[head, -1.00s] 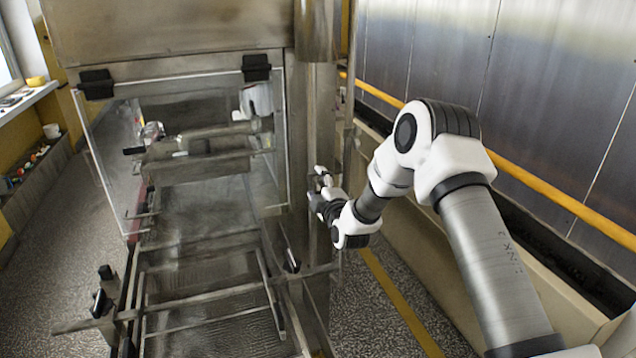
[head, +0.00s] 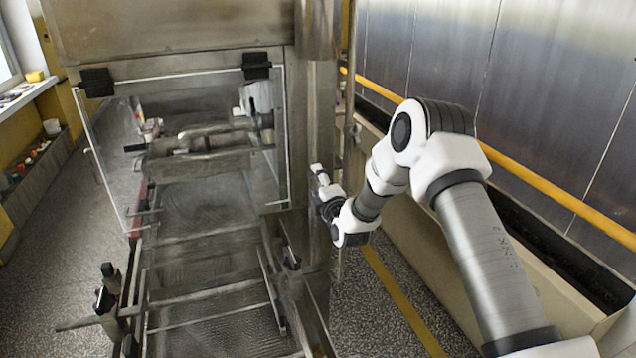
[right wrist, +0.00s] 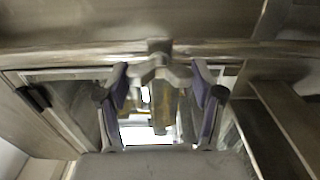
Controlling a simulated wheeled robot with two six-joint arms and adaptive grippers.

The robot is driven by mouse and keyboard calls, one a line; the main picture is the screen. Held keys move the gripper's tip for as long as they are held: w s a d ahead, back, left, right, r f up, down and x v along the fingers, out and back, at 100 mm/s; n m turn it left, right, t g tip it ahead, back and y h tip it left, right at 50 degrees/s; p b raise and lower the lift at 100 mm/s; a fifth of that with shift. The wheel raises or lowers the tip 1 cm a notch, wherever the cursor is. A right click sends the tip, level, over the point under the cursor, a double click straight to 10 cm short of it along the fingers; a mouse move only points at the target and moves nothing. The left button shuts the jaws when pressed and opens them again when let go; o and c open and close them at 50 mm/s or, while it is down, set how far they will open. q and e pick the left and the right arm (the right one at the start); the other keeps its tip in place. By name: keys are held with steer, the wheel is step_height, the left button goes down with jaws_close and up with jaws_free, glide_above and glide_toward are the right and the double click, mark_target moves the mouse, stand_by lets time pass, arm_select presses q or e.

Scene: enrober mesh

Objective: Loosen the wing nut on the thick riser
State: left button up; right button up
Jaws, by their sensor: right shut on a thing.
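The thick riser (head: 319,110) is the upright metal post right of the clear panel in the head view. My right gripper (head: 319,178) is at this riser, around mid-height. In the right wrist view my right gripper (right wrist: 160,75) has its two purple-padded fingers on either side of a grey metal wing nut (right wrist: 158,72), whose two wings spread left and right between the fingertips. The gripper is shut on the wing nut. In the head view the wing nut is too small and hidden to make out. My left gripper is in neither view.
A clear panel (head: 180,190) with black clamps hangs left of the riser, above a mesh conveyor (head: 215,325) with side rails. A yellow rail (head: 540,180) runs along the metal wall at right. Open floor (head: 400,325) lies right of the conveyor.

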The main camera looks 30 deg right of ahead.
steer(key=shift+r, duration=0.15)
stand_by(0.4)
steer(key=o, duration=0.9)
steer(key=shift+c, duration=0.2)
steer(key=shift+o, duration=1.4)
steer(key=shift+w+d, duration=0.1)
